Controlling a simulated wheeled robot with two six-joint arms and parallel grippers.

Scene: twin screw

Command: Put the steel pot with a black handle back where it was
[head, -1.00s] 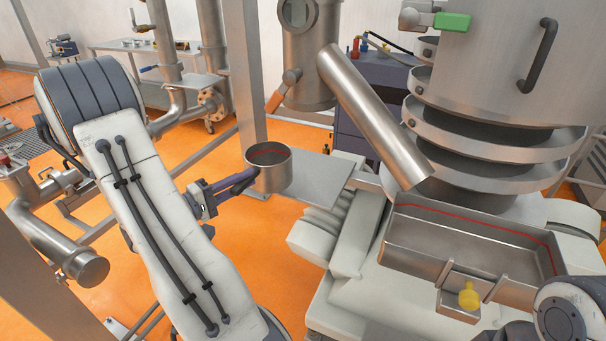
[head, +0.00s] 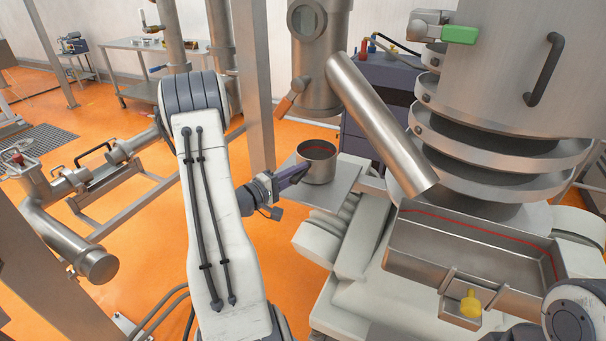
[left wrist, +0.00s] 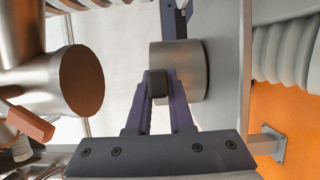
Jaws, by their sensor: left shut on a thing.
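The steel pot (head: 317,165) is an open cylinder with a red line around its inside. It is upright at the flat steel shelf (head: 337,196) left of the slanted tube; I cannot tell whether it touches the shelf. It also shows in the left wrist view (left wrist: 190,72). My left gripper (head: 300,174) is at the pot's left side, shut on its black handle (left wrist: 158,84), which sits between the purple fingertips (left wrist: 159,86). Most of the handle is hidden in the head view. My right gripper is out of view.
A slanted steel tube (head: 380,125) stands just right of the pot. A steel post (head: 257,90) rises behind the gripper. A rectangular steel tray (head: 420,255) with a yellow knob (head: 470,303) is at the lower right.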

